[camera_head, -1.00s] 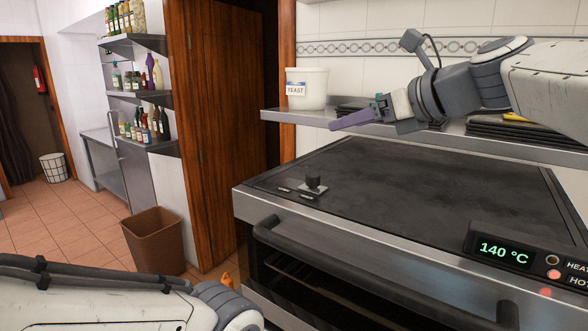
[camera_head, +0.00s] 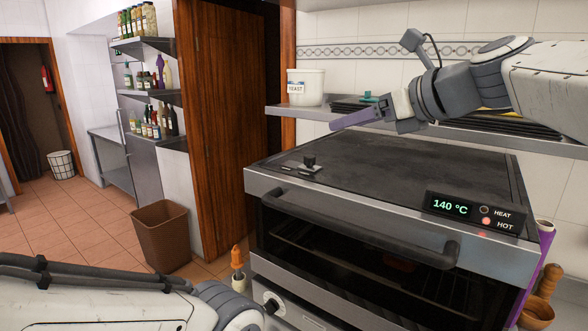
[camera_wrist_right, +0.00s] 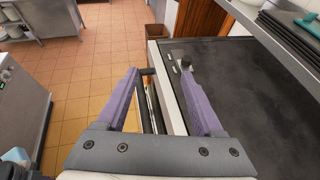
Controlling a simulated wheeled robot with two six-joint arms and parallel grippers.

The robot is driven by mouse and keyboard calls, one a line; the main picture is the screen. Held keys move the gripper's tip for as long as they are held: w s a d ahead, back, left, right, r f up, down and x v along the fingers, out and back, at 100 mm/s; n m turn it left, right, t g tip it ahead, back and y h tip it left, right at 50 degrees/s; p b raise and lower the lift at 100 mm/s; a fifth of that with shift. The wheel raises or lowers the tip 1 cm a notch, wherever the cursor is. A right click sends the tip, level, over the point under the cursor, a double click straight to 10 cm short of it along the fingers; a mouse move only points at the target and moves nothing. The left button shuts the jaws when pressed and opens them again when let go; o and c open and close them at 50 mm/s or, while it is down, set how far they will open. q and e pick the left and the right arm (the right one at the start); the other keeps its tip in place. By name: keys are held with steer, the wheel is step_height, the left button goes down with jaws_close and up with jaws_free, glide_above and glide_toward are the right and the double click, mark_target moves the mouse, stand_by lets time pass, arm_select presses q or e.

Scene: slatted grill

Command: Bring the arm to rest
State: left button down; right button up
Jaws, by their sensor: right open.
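My right arm (camera_head: 465,85) reaches in from the right above the oven top.
A steel shelf (camera_head: 300,111) behind the oven holds a yeast tub (camera_head: 305,85) and dark trays (camera_head: 490,122). A brown bin (camera_head: 160,237) stands on the tiled floor left of the oven. Bottles line wall shelves (camera_head: 150,97).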

steer(key=s+a+f+n+g+h+b, duration=0.1)
steer(key=s+a+f+n+g+b, duration=0.25)
steer(key=f, duration=0.55)
steer(key=s+a+f+n+g, duration=0.1)
steer(key=s+a+f+n, duration=0.2)
steer(key=s+f+n, duration=0.35)
steer(key=s+a+f+n+g+h+b, duration=0.1)
steer(key=s+a+f+n+g+b, duration=0.15)
steer(key=f+n, duration=0.55)
arm_select(q)
step_height(320, 180, down, 10)
steer(key=b, duration=0.4)
steer(key=shift+s, duration=0.3)
arm_select(e)
steer(key=s+d+f+n+g+h, duration=0.1)
steer(key=s+f+n+h, duration=0.1)
steer(key=s+f+n, duration=0.6)
steer(key=s+d+f+n+g+h, duration=0.2)
steer(key=s+f+n, duration=0.7)
steer(key=f, duration=0.5)
steer(key=shift+s+h, duration=0.15)
steer(key=shift+h, duration=0.55)
